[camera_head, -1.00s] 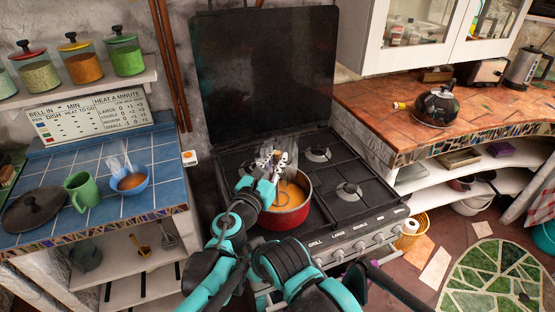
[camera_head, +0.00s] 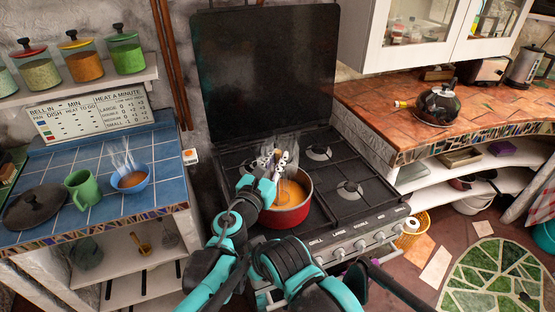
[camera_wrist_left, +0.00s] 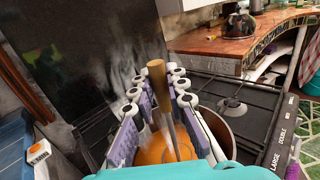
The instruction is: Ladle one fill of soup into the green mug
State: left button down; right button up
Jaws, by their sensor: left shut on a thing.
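The green mug (camera_head: 82,190) stands upright on the blue tiled counter at the left in the head view. The red pot (camera_head: 290,217) of orange soup (camera_head: 297,192) sits on the stove's near left part. My left gripper (camera_head: 277,163) is above the pot, shut on the ladle. In the left wrist view the ladle (camera_wrist_left: 156,75) has a wooden handle between the finger pads, and its metal shaft runs down into the pot. The gripper and arm partly hide the pot. The ladle's bowl is hard to make out at the soup. My right gripper is not in view.
A steaming blue bowl (camera_head: 133,182) stands right of the mug, and a dark lid (camera_head: 35,207) lies left of it. Spice jars (camera_head: 82,58) line the shelf above. The raised stove cover (camera_head: 268,70) stands behind the pot. A kettle (camera_head: 438,105) is on the right counter.

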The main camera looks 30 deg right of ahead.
pick_arm(q)
jog(key=shift+r+p, duration=4.6)
jog(key=shift+r, duration=1.4)
jog(key=shift+f, duration=0.1)
